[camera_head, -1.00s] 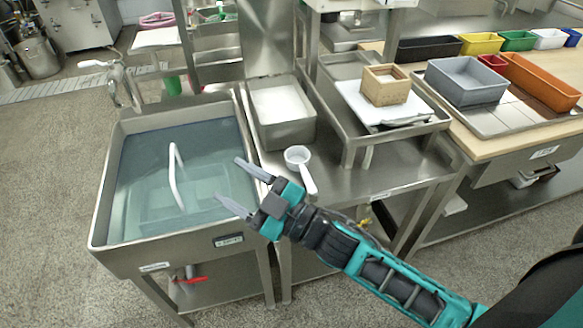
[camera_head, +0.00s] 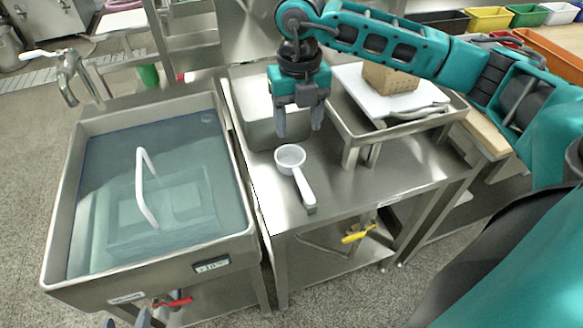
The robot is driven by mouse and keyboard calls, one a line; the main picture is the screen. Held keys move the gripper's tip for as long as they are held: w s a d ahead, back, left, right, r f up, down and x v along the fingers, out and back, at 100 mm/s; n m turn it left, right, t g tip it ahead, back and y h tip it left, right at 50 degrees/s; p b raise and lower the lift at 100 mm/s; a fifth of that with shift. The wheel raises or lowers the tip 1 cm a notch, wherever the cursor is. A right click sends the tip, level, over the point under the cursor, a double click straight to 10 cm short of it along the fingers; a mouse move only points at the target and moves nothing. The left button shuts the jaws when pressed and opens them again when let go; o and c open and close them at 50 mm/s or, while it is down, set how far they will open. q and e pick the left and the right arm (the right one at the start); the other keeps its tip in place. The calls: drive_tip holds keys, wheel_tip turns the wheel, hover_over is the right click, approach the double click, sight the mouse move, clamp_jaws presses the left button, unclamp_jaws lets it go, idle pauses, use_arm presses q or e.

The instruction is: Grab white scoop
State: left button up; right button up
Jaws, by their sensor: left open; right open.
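The white scoop (camera_head: 303,184) lies on the steel table, its round bowl toward the back and its handle toward the front right edge. My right gripper (camera_head: 299,130) hangs with fingers pointing down, just behind the scoop's bowl in the picture. It is open and empty; its height above the table is hard to judge. My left gripper (camera_head: 127,320) shows only as grey fingertips at the bottom edge, in front of the sink. It is open, with the rest out of frame.
A water-filled sink (camera_head: 235,222) stands left of the table. A steel container (camera_head: 243,107) sits behind the scoop, partly hidden by my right gripper. A raised tray (camera_head: 350,128) bearing a white board and wooden block is to the right. Bare table surrounds the scoop.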

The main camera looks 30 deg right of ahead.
hover_over(296, 169)
drive_tip(key=f, duration=0.6)
drive_tip(key=shift+w+d+f+b, duration=0.25)
drive_tip(key=shift+d+f+b, duration=0.1)
drive_tip(key=shift+f+b, duration=0.05)
drive_tip(key=shift+s+a+f+b, duration=0.1)
drive_tip(key=shift+a+f+b, duration=0.1)
drive_tip(key=shift+f, duration=1.2)
drive_tip(key=shift+s+a+f+b, duration=0.1)
drive_tip(key=shift+a+f+b, duration=0.1)
drive_tip(key=shift+f, duration=1.15)
clamp_jaws()
